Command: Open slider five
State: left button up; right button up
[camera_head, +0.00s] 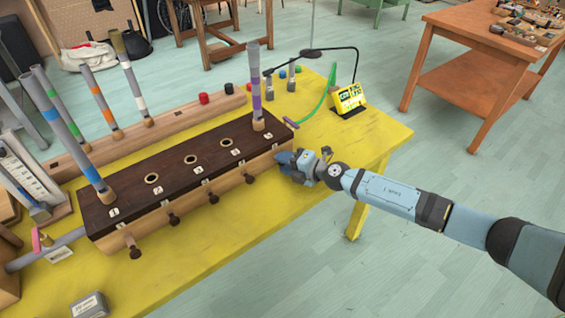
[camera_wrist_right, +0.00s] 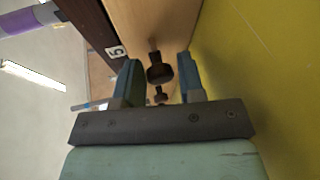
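The dark-topped wooden box (camera_head: 190,175) lies on the yellow table, with numbered tags along its top edge and slider knobs (camera_head: 249,177) along its front. The tag marked 5 (camera_head: 268,135) is at the far right end, by a tube with a purple band (camera_head: 256,90). My right gripper (camera_head: 284,158) is at the front face below that tag and hides slider five's knob in the head view. In the right wrist view, slider five's dark knob (camera_wrist_right: 160,72) appears between the two blue, parted fingers (camera_wrist_right: 160,78). Contact cannot be told. My left gripper is not in view.
A yellow-green display (camera_head: 349,98) and a green curved strip (camera_head: 318,105) stand on the yellow table (camera_head: 370,140) behind my right gripper. Several banded tubes (camera_head: 133,80) rise at the left. The table in front of the box is mostly clear.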

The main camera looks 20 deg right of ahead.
jog(key=shift+w+a+f, duration=0.1)
jog(key=shift+w+a, duration=0.2)
jog(key=shift+w, duration=0.1)
grip_shut()
jog(key=shift+s+d+p, duration=0.25)
jog(key=shift+s+p, duration=0.05)
jog(key=shift+s, duration=0.45)
jog(key=shift+s+d+p, duration=0.25)
jog(key=shift+s+p, duration=0.05)
jog(key=shift+s, duration=0.4)
grip_release()
